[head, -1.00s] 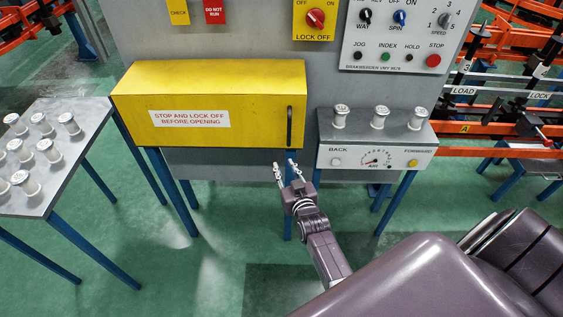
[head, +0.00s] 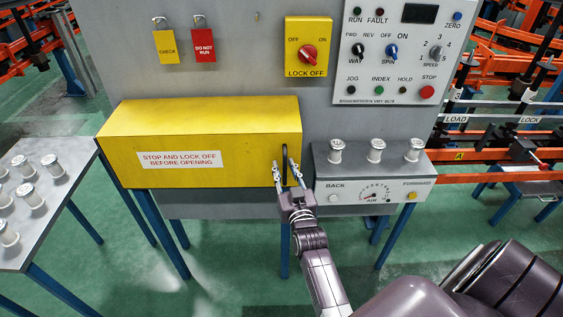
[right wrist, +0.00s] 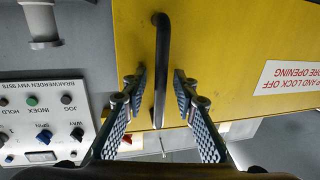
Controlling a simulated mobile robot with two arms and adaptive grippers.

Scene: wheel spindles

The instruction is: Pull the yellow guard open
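The yellow guard (head: 200,125) is a long box on the front of the grey machine, with a red-lettered sign (head: 180,160) on its face. It looks shut. Its black upright bar handle (head: 284,155) is at the right end of the face; the handle (right wrist: 162,60) runs down the middle of the right wrist view. My right gripper (head: 287,170) is at the handle. In the right wrist view the gripper (right wrist: 160,84) is open, one finger on each side of the handle, with gaps showing on both sides. My left gripper is not in view.
A grey ledge (head: 330,185) with several spindles is just right of the guard. Above are the yellow lock-off switch (head: 308,47), the control panel (head: 390,50) and two hanging padlock tags, yellow (head: 166,47) and red (head: 204,45). A spindle table (head: 60,215) stands at left.

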